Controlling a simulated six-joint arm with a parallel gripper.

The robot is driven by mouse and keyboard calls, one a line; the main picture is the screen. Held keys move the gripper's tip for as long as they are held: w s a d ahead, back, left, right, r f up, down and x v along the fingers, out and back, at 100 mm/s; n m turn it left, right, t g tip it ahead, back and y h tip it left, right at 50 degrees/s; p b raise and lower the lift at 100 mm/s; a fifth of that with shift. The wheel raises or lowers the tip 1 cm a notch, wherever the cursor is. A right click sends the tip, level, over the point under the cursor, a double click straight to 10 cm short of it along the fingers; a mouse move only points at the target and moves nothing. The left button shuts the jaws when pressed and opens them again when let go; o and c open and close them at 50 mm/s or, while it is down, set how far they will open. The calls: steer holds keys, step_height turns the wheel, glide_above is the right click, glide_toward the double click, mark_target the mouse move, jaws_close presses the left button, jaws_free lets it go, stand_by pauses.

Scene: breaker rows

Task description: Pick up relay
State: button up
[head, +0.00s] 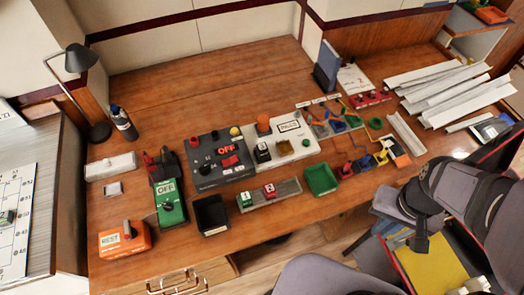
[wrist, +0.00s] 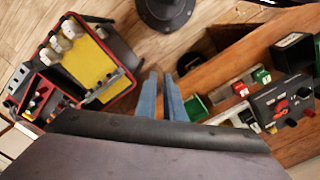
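Two small relay-like blocks, a green one (head: 246,200) and a red one (head: 269,191), sit upright on a grey rail (head: 289,187) near the front of the wooden bench. In the wrist view the green block (wrist: 262,76) and the red block (wrist: 240,89) show at the right. A black block (head: 262,153) stands on the white panel; I cannot tell which piece the task means. My gripper (wrist: 160,82) has two blue-grey fingers with a gap between them and nothing in it. It is off the bench's front right, well apart from the blocks.
A black bin (head: 211,214) and a green bin (head: 321,179) flank the rail. Behind it are a dark switch panel (head: 220,160) and a white panel (head: 300,143). A case with a yellow inside (wrist: 88,68) stands below my gripper.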

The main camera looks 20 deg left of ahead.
mark_target(263, 148)
steer(key=o, duration=0.9)
steer(key=w+a+f+n+t+y+b, duration=0.2)
steer(key=w+a+f+n+t+b, duration=0.3)
steer(key=w+a+f+b, duration=0.9)
steer(key=w+a+f+n+t+y+b, duration=0.1)
steer(key=a+y+b, duration=0.1)
steer(key=a, duration=0.6)
steer(key=w+a+f+n+t+y+b, duration=0.1)
steer(key=a+y+b, duration=0.1)
steer(key=a, duration=0.6)
steer(key=w+a+f+n+t+y+b, duration=0.1)
steer(key=a+y+b, duration=0.2)
steer(key=a, duration=0.5)
steer(key=shift+w+n+t, duration=0.15)
steer(key=shift+n+t, duration=0.25)
steer(key=shift+w+f, duration=0.4)
steer(key=shift+f, duration=0.1)
steer(key=shift+p+x, duration=0.7)
steer(key=shift+x, duration=2.95)
